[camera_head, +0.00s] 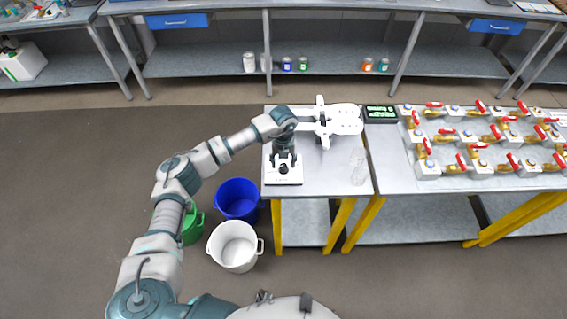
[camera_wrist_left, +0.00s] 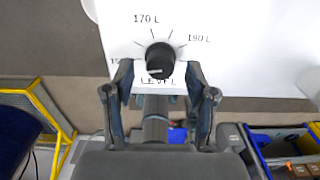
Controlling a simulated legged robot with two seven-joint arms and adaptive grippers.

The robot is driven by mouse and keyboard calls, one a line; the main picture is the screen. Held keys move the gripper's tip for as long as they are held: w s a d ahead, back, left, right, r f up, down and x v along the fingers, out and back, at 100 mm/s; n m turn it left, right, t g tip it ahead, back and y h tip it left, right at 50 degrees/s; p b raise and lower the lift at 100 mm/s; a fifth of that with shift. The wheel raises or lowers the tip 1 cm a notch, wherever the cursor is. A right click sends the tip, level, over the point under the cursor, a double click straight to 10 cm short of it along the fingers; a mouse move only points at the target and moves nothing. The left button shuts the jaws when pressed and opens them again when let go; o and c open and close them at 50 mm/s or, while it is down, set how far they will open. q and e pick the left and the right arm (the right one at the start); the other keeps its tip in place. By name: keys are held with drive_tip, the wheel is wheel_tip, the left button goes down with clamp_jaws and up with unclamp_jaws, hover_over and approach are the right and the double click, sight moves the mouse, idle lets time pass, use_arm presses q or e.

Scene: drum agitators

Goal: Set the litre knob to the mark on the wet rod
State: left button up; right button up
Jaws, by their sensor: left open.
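The litre knob (camera_wrist_left: 160,60) is black and round, on a white panel (camera_wrist_left: 230,25) with 170 L and 190 L marks and the word LEVEL. A third label at left is partly covered by a finger. A pale line shows on the knob's lower part. In the head view the knob (camera_head: 283,169) sits on a white box (camera_head: 283,178) on the table. My left gripper (camera_head: 284,157) is just behind and above it. In the left wrist view the gripper (camera_wrist_left: 160,68) is open, its fingertips either side of the knob. I cannot make out the wet rod. My right gripper is not in view.
A white device (camera_head: 345,119) and a small green-lit display (camera_head: 380,113) stand behind the box. A clear object (camera_head: 358,168) lies right on the table. Valves with red handles (camera_head: 480,145) fill the right table. Blue (camera_head: 238,196) and white (camera_head: 235,245) buckets stand on the floor.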

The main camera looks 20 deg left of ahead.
use_arm(q)
drive_tip(key=shift+f, duration=0.7)
clamp_jaws()
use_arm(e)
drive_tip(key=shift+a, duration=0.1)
use_arm(q)
drive_tip(key=shift+m, duration=0.3)
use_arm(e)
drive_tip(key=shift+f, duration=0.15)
use_arm(q)
drive_tip(key=m+b, duration=0.2)
drive_tip(key=m, duration=0.2)
drive_tip(key=shift+f+m+b, duration=0.1)
drive_tip(key=shift+m+b, duration=0.2)
drive_tip(key=shift+b, duration=0.05)
drive_tip(key=m+b, duration=0.3)
drive_tip(key=m, duration=0.4)
drive_tip(key=shift+m+b, duration=0.65)
drive_tip(key=shift+m, duration=1.25)
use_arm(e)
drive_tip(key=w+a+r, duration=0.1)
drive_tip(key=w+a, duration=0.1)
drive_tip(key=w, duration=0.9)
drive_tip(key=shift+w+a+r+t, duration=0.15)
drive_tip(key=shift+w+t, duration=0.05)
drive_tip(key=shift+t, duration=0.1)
use_arm(q)
drive_tip(key=shift+r, duration=0.2)
